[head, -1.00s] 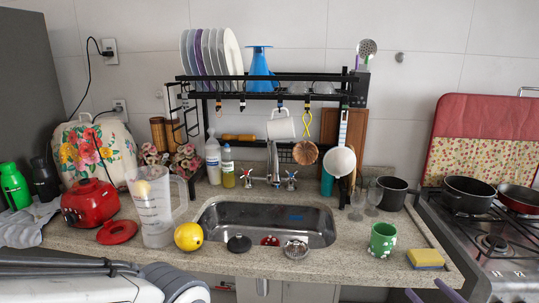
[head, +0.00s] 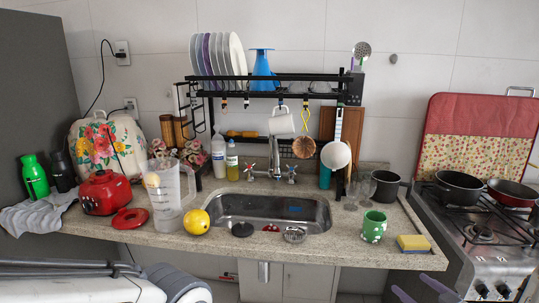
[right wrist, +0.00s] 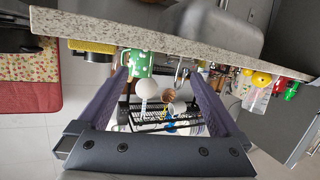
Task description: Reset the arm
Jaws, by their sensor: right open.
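My right gripper (head: 421,289) shows at the bottom edge of the head view as two purple fingertips, below and in front of the counter's front edge. In the right wrist view its fingers (right wrist: 157,76) are spread wide with nothing between them touching. That view is turned upside down; the green spotted mug (right wrist: 139,63) shows beyond the fingers, apart from them. Pale and dark links of my left arm show at the bottom left of the head view, but its gripper is out of the frame.
A black rack (head: 265,94) with plates stands over the sink. The stove (head: 480,235) is at right.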

